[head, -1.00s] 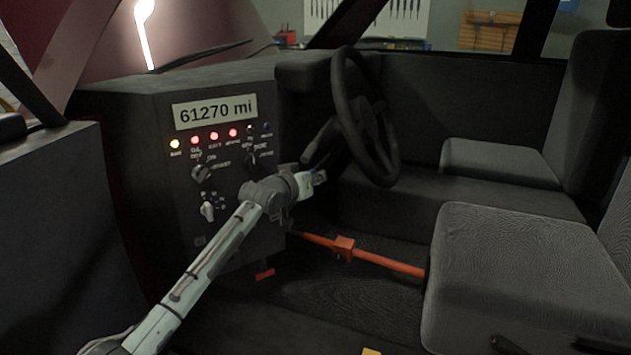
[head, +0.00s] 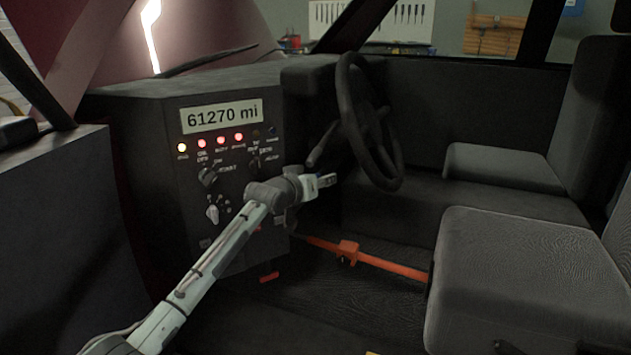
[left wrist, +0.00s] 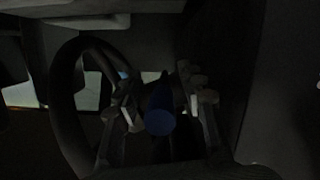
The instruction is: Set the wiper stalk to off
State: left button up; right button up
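A dark stalk (head: 321,147) sticks out from the steering column beside the steering wheel (head: 349,95). My left gripper (head: 328,181) is just below and in front of it in the head view. In the left wrist view my left gripper (left wrist: 163,108) is open, with one finger on each side of a stalk with a round blue end (left wrist: 160,122). The fingers look apart from it. The steering wheel rim (left wrist: 65,95) curves at the left there. The stalk's setting marks are not readable. My right gripper is not in view.
The dashboard panel (head: 150,150) stands left, with an odometer display (head: 222,115), several lit lamps and knobs. A front seat (head: 520,270) is at right.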

pick_arm(q)
jog(key=v, duration=1.2)
jog(key=shift+f, duration=0.1)
jog(key=s+a+f+g+y, duration=0.1)
jog(key=s+a+f, duration=0.2)
jog(key=s+f, duration=0.35)
jog(key=s+a+f+n+g+y, duration=0.1)
jog(key=s+a+f+g+y, duration=0.15)
jog(key=f, duration=0.75)
jog(key=s+a+f+g+y, duration=0.1)
jog(key=s+a+f, duration=0.35)
jog(key=f, duration=0.45)
jog(key=s+a+f+g+y, duration=0.1)
jog(key=s+a+f, duration=0.3)
jog(key=s, duration=0.5)
jog(key=s+a+f+g+y, duration=0.1)
jog(key=s+a+f+g, duration=0.2)
jog(key=s+f, duration=0.3)
jog(key=s+a+f+g+y, duration=0.1)
jog(key=s+a+f, duration=0.4)
jog(key=s, duration=0.8)
jog(key=shift+s+a+f+g, duration=0.35)
jog(key=shift+f+g, duration=0.05)
jog(key=shift+g, duration=0.05)
